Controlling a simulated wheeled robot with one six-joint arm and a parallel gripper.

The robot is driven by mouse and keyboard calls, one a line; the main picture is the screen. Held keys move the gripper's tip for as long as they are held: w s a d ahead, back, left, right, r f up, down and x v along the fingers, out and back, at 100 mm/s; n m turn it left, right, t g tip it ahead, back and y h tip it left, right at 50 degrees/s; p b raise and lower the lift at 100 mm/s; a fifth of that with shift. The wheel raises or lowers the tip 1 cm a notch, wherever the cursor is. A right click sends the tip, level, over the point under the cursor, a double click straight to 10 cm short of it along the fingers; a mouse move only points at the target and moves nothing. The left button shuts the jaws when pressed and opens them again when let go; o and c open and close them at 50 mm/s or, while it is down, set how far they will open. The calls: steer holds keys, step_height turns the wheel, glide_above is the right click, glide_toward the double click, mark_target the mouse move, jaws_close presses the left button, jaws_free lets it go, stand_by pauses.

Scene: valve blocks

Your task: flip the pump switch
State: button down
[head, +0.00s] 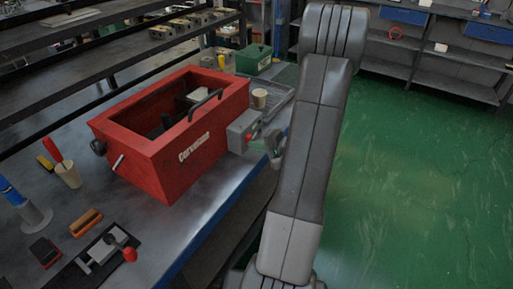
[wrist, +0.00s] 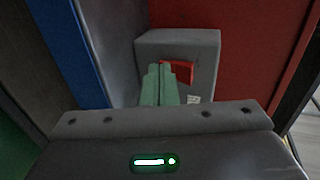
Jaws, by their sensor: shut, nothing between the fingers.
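The pump switch is a red rocker (wrist: 184,70) in a dark recess on the face of a grey box (wrist: 205,50). The grey box (head: 238,133) also shows in the head view, at the right end of the red machine (head: 170,140). My gripper (wrist: 160,70) has green fingers, shut together and empty. In the wrist view the fingertips overlap the left part of the red rocker and hide it. I cannot tell whether they touch it. In the head view my gripper (head: 272,146) is just right of the grey box, partly hidden by my arm.
The dark metal bench (head: 205,208) has a blue front edge. A red-handled clamp (head: 105,249) and small tools lie at front left. Green floor (head: 420,190) is clear at right.

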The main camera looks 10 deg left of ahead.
steer(key=shift+r, duration=0.1)
steer(key=shift+r, duration=0.75)
steer(key=shift+d, duration=0.1)
steer(key=shift+d+r, duration=0.15)
steer(key=shift+d, duration=0.1)
steer(key=b+v, duration=0.1)
steer(key=v, duration=1.2)
steer(key=shift+r, duration=0.4)
steer(key=shift+a, duration=0.2)
